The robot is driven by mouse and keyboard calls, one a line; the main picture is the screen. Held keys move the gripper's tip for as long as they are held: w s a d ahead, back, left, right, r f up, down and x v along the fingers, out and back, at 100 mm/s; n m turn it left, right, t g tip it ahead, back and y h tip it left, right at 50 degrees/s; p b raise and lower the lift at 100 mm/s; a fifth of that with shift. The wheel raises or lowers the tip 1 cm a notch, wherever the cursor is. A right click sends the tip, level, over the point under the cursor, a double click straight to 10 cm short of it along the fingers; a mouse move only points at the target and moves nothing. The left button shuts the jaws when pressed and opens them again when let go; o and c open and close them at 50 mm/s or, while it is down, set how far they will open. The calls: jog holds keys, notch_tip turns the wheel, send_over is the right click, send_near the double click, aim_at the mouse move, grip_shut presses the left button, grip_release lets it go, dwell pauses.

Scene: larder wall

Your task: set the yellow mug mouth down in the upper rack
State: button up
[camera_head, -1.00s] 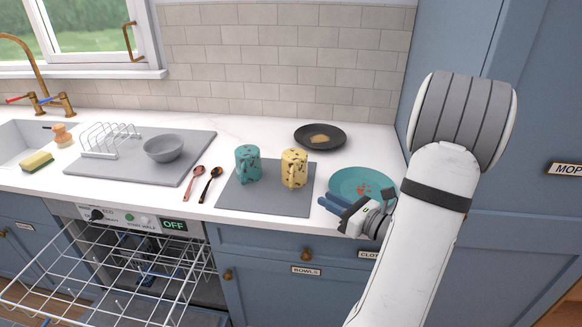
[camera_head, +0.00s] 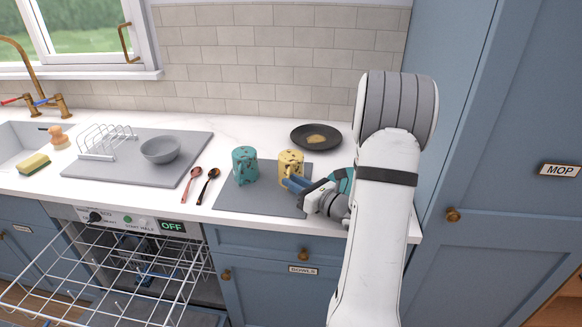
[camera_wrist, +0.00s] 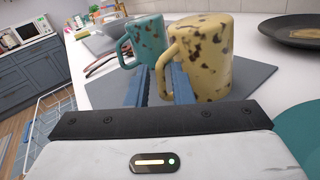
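My gripper (camera_head: 287,182) is at the mug's front right in the head view. In the wrist view my gripper (camera_wrist: 160,82) has its two blue fingers apart, with the handle's lower part in line with the gap; I cannot tell whether they touch it. The upper rack (camera_head: 100,273), white wire, is pulled out of the dishwasher at lower left and looks empty.
A teal mug (camera_head: 245,165) stands just left of the yellow one. A dark plate (camera_head: 316,136) lies behind; a teal plate (camera_wrist: 303,125) is at right, mostly hidden by my arm in the head view. Two spoons (camera_head: 207,184) lie left of the mat. A tall blue cupboard (camera_head: 490,130) stands at right.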

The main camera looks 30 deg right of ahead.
jog(key=shift+w, duration=0.1)
jog(key=shift+c, duration=0.4)
grip_shut()
jog(key=shift+r, duration=0.15)
notch_tip(320, 180, up, 18)
jog(key=p, duration=0.6)
